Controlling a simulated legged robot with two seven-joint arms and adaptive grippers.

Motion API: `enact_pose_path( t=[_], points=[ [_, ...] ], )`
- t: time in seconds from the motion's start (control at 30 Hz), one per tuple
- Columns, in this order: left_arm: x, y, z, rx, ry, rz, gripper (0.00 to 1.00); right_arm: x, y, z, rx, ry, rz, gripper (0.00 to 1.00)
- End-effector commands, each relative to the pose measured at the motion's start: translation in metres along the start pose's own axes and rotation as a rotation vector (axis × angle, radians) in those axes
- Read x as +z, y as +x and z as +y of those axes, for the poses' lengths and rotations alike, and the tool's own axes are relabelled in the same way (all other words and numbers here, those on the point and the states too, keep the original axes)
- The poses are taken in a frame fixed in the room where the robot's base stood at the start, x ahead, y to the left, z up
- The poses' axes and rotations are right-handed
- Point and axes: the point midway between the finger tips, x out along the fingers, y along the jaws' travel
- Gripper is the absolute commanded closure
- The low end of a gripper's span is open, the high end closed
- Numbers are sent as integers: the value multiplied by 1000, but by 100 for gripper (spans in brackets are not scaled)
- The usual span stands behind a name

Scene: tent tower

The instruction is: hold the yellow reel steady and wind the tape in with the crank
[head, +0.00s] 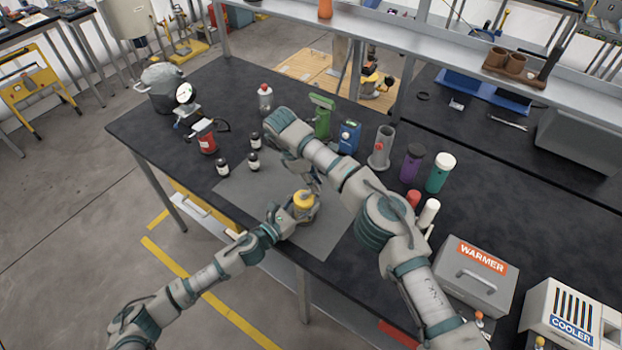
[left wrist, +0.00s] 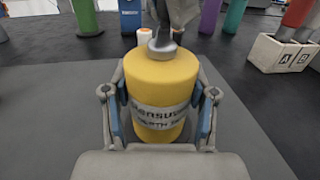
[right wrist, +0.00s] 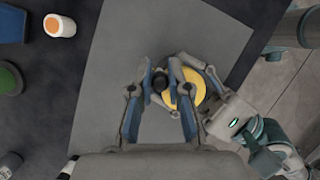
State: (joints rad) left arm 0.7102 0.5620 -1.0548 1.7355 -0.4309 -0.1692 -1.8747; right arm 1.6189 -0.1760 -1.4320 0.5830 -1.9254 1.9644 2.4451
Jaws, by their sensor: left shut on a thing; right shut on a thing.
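The yellow reel (head: 303,200) stands upright on the grey mat (head: 325,238) near the table's front edge. In the left wrist view the yellow reel (left wrist: 158,95) has a grey printed band around it. My left gripper (left wrist: 160,125) is shut on its sides, one finger on each side. My right gripper (right wrist: 167,82) is above the reel, its fingers closed around a small dark knob, the crank's handle (right wrist: 158,84). In the right wrist view the yellow top of the reel (right wrist: 193,88) shows partly behind a finger. No tape can be made out.
Behind are a green device (head: 321,116), a blue box (head: 348,137) and a grey cylinder stand (head: 381,148). The warmer box (head: 476,276) stands at the right. An orange-and-white cylinder (right wrist: 59,26) stands beyond the mat.

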Motion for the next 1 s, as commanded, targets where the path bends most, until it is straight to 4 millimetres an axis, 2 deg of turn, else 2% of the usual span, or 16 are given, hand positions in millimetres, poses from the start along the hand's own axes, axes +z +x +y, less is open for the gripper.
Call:
enact_pose_path(
  t=[0.4,1.0],
  points=[
    [0,0,-1,-3,0,-1,100,4,2,-9,-113,268,4,100],
    [0,0,-2,-4,0,-1,100,4,2,-14,-159,373,8,100]
  ],
)
